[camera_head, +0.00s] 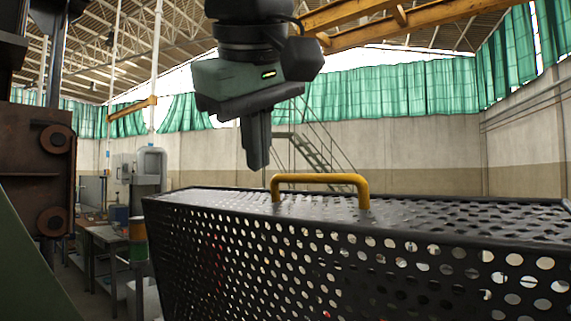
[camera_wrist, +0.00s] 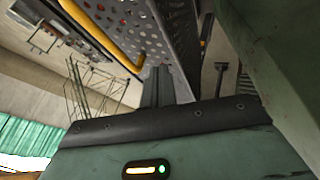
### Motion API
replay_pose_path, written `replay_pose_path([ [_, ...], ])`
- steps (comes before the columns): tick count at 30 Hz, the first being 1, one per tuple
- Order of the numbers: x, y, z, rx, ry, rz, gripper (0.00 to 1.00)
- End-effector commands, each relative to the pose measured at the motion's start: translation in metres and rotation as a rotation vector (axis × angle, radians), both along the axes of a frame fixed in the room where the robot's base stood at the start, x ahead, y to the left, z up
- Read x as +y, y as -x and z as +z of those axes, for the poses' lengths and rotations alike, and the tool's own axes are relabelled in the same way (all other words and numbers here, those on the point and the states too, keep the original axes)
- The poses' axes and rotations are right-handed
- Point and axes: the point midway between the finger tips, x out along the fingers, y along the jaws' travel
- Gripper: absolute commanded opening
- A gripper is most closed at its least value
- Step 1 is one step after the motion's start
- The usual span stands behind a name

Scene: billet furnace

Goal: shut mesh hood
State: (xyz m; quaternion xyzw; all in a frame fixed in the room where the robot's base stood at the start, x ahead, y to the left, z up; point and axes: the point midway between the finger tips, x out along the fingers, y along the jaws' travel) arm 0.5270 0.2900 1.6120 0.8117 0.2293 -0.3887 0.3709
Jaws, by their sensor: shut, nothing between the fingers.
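The mesh hood (camera_head: 350,245) is a black box of perforated sheet filling the lower right of the head view. A yellow bar handle (camera_head: 318,180) stands up from its top face near the front edge. In the wrist view the hood's perforated face (camera_wrist: 135,25) and the yellow handle (camera_wrist: 100,35) show at the top. My gripper (camera_head: 258,165) points down, fingers shut and empty, in front of or above the hood to the left of the handle. It looks apart from the handle. In the wrist view the fingers (camera_wrist: 158,75) are together beside the hood's edge. The hood's hinge is not visible.
A rusty machine part (camera_head: 38,180) stands at the far left. A metal stair (camera_head: 315,150) stands by the back wall.

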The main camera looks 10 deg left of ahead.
Motion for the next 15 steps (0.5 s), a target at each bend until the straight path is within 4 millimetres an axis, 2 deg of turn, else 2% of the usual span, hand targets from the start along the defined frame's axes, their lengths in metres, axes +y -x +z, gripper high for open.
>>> replay_pose_path([
  [3, 0.001, -0.014, -0.018, 0.001, 0.004, -0.003, 0.00],
  [9, -0.013, -0.038, -0.015, 0.000, 0.000, -0.002, 0.00],
  [15, -0.018, -0.048, -0.018, 0.001, -0.001, 0.000, 0.00],
])
